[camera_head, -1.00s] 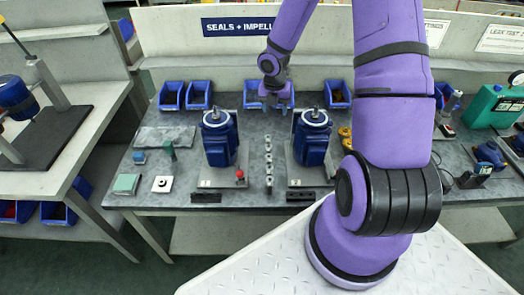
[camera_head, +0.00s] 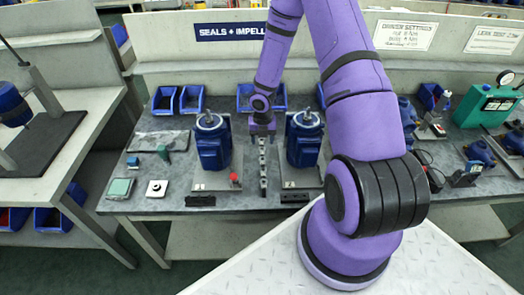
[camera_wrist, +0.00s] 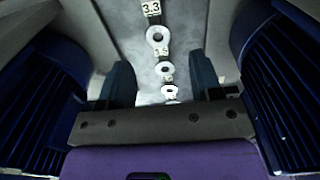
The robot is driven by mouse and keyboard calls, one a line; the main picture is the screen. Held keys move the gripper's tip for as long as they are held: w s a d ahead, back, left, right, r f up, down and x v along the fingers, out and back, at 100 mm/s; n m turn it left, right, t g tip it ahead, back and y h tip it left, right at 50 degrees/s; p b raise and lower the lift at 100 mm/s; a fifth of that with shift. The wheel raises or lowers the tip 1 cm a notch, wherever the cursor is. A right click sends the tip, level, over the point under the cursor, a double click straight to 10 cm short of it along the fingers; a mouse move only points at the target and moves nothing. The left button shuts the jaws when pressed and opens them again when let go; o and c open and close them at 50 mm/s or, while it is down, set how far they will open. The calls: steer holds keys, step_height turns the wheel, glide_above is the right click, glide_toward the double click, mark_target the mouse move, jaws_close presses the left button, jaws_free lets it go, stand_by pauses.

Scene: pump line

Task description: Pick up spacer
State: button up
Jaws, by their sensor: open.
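The spacers are small pale rings in a row with number tags, between two blue pumps. In the wrist view one ring (camera_wrist: 158,34) lies below a tag reading 3.3, another ring (camera_wrist: 165,71) below a tag reading 3.5, and a smaller-looking ring (camera_wrist: 170,91) nearer my gripper. Which one the task means, I cannot tell. The row (camera_head: 263,172) also shows in the head view. My gripper (camera_wrist: 163,74) is open and empty, its fingers either side of the row, above it. In the head view my gripper (camera_head: 262,131) hangs over the far end of the row.
The left blue pump (camera_head: 211,143) and right blue pump (camera_head: 304,140) stand close on both sides of the row. Blue bins (camera_head: 191,99) line the back of the bench. A red knob (camera_head: 234,179) is near the left pump's base. A green case (camera_head: 485,104) stands far right.

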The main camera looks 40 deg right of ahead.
mark_target(262, 150)
steer(key=shift+a+f, duration=0.1)
steer(key=shift+f, duration=2)
steer(key=shift+f, duration=0.2)
steer(key=c, duration=0.9)
